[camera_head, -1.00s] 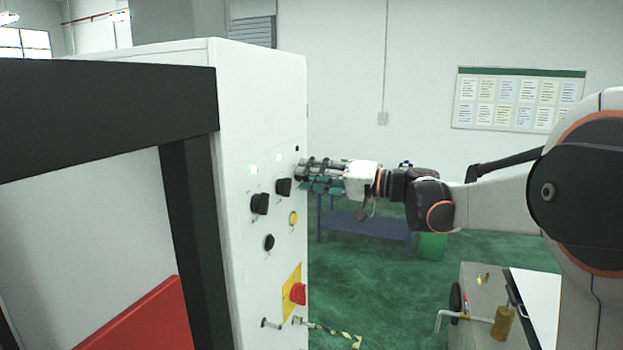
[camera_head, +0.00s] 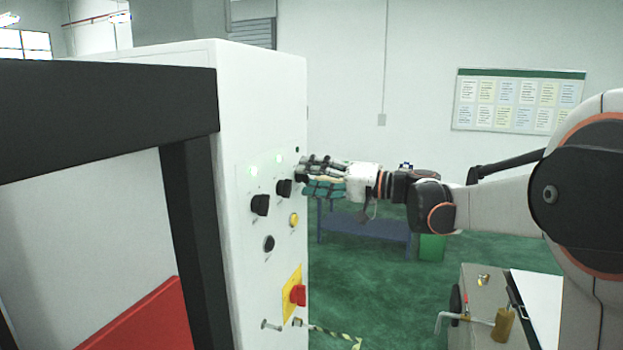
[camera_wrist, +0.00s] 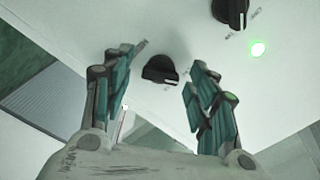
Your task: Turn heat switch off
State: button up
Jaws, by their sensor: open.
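The white control cabinet (camera_head: 262,110) has a panel with black rotary switches. In the head view one switch (camera_head: 284,187) is nearest my gripper (camera_head: 304,176), and another switch (camera_head: 260,204) is to its lower left. In the wrist view my gripper (camera_wrist: 168,62) is open, with a teal-padded finger on each side of a black switch (camera_wrist: 160,70). No finger clearly touches it. A second black switch (camera_wrist: 230,12) is beyond the right finger, close to a lit green lamp (camera_wrist: 257,49). The labels are too small to read, so I cannot tell which switch is heat.
A yellow button (camera_head: 294,219), a lower black knob (camera_head: 269,243) and a red emergency knob on a yellow plate (camera_head: 298,295) are lower on the panel. A black frame (camera_head: 190,200) stands at left. A blue bench (camera_head: 365,227) is behind my arm.

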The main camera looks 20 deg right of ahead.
jog(key=v, duration=1.1)
jog(key=shift+s+d, duration=0.2)
jog(key=shift+d, duration=0.15)
